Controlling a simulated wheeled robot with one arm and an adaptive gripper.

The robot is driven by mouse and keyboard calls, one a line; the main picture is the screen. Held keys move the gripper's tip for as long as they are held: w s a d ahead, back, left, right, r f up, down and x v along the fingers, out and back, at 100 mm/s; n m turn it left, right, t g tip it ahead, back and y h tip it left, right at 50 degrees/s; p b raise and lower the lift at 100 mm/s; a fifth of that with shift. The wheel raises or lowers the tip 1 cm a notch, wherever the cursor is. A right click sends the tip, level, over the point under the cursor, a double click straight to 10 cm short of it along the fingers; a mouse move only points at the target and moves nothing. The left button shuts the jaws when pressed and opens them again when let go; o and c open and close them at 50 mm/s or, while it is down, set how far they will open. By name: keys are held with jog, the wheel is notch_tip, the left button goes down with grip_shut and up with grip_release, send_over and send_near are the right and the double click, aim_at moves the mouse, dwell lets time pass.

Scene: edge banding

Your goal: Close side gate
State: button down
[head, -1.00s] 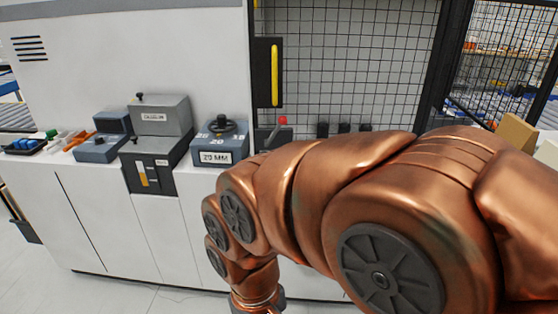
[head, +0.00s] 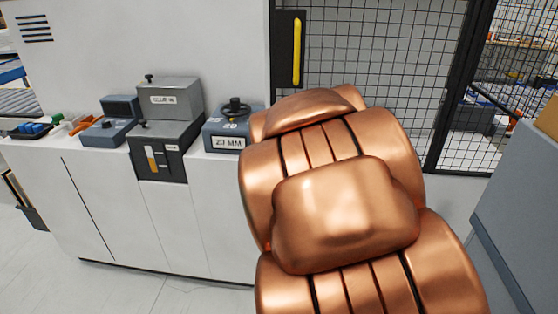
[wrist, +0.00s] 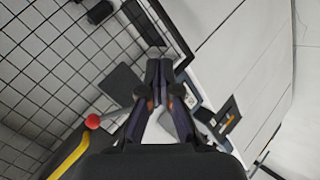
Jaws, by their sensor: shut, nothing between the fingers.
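A black mesh gate panel (head: 372,52) stands to the right of the white machine housing in the head view. A black plate with an upright yellow handle (head: 297,52) is at its left edge. In the wrist view the mesh (wrist: 45,75) fills the left side, and the yellow handle (wrist: 70,158) shows at the lower left. I cannot tell whether the gate is fully shut. My gripper (wrist: 158,68) is shut and empty, right of the mesh and apart from the yellow handle in the picture. My arm hides it in the head view.
A red ball knob (wrist: 92,121) lies near the yellow handle in the wrist view. A 20 MM dial box (head: 226,130) and a grey block unit (head: 168,125) sit on the white counter. A grey cabinet (head: 520,195) stands at the right.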

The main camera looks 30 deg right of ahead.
jog(key=w+d+f+n+t+y+b, duration=0.1)
jog(key=w+d+n+t+b, duration=0.2)
jog(key=w+d+n+t, duration=0.4)
jog(key=a+f+n+t+y+b, duration=0.3)
jog(key=a+f+n+y, duration=0.2)
jog(key=f+n+y, duration=0.35)
jog(key=w+r+n+y+p, duration=0.1)
jog(key=w+p, duration=0.3)
jog(key=w, duration=0.9)
jog(key=shift+w+d+r+p, duration=0.2)
jog(key=shift+w+d+p, duration=0.1)
jog(key=shift+p, duration=0.1)
